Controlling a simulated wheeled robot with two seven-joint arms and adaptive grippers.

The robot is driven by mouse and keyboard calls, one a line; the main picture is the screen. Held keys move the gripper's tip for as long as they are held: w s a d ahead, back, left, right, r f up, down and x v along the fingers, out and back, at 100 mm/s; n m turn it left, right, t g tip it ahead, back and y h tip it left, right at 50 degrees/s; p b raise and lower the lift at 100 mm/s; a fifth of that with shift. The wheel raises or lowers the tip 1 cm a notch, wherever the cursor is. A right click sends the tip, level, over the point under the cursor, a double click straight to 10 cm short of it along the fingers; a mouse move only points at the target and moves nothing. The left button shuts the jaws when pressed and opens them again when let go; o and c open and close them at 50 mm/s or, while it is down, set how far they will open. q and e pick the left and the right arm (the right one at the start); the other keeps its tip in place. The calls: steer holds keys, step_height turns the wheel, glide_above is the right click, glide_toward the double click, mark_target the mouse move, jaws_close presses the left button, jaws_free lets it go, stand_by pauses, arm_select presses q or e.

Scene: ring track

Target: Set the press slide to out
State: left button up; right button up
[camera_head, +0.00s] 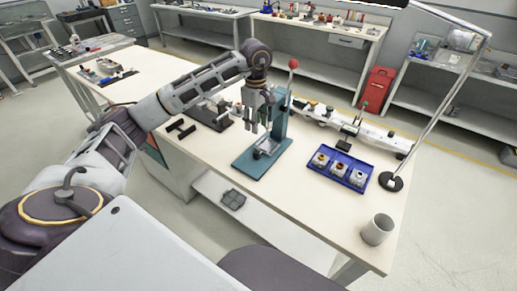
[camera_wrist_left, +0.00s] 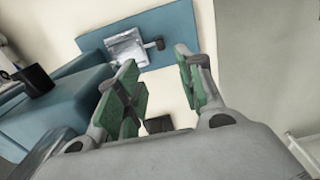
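The teal press (camera_head: 250,165) stands on the near table, with an upright column and a lever topped by a red knob (camera_head: 292,64). Its slide (camera_head: 266,147) is a metallic plate low on the base. In the left wrist view the slide (camera_wrist_left: 127,48) lies on the teal base, with a small dark handle (camera_wrist_left: 155,44) at its right. My left gripper (camera_head: 254,130) hangs fingers down in front of the column, above the base. In the left wrist view its green-padded fingers (camera_wrist_left: 158,60) are apart with nothing between them, apart from the slide. My right gripper is out of view.
A blue tray (camera_head: 318,172) with several small parts sits right of the press. Black fixtures (camera_head: 180,129) lie left. The table front beside the press is clear.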

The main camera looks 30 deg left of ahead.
mark_target(256, 152)
arm_select(q)
steer(key=shift+s+r, duration=0.1)
steer(key=shift+f, duration=7)
jaws_close()
